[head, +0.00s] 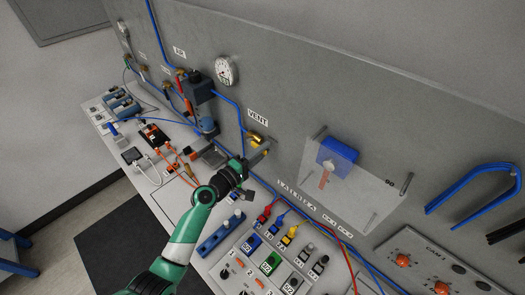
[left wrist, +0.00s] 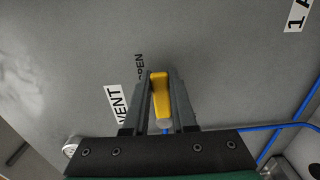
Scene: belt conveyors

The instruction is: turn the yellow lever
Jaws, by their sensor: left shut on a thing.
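The yellow lever (head: 257,139) is on the grey wall panel just below the VENT label (head: 258,117). In the left wrist view the yellow lever (left wrist: 160,95) lies between the two grey fingers of my left gripper (left wrist: 162,84), with VENT and OPEN labels beside it. In the head view my left gripper (head: 256,156) reaches the lever from below left and is shut on it. The fingers hide part of the lever's sides. My right gripper is not in view.
A blue tube (head: 240,120) runs down the panel left of the lever, and a round gauge (head: 226,71) sits above. Colored plugs and switch blocks (head: 270,262) stand on the bench below. A clear cover (head: 345,190) with a blue block is to the right.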

